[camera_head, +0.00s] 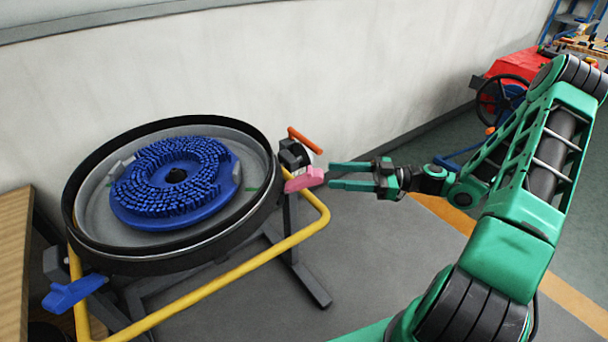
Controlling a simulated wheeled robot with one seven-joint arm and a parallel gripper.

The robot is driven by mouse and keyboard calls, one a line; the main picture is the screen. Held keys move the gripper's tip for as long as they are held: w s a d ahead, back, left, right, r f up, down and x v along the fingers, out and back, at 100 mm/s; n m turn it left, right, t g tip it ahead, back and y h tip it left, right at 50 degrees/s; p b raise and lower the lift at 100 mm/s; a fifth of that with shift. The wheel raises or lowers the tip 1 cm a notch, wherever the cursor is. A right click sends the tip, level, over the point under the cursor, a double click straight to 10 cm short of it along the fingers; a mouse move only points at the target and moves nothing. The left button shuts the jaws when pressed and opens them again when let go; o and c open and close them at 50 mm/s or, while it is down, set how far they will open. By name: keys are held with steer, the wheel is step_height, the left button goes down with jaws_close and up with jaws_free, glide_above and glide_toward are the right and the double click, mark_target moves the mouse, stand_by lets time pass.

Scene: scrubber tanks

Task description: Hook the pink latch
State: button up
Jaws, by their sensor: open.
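The pink latch (305,179) sits on the right side of a round black-rimmed tank (257,222), just below a black bracket with an orange lever. My gripper (331,175) is open, its two green fingers pointing left at the latch. The fingertips are very close to the latch's right end; I cannot tell whether they touch it. Nothing shows held between the fingers.
A blue round brush (128,190) lies in the tank. An orange lever (305,141) rises just above the latch. A yellow tube rail (235,274) runs around the tank's front. A blue latch (73,292) is at the left. Grey floor is clear below my gripper.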

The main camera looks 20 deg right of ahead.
mark_target(313, 174)
steer(key=x, duration=0.9)
steer(key=shift+a, duration=0.35)
steer(key=shift+c, duration=0.2)
jaws_close()
steer(key=shift+w+d, duration=0.1)
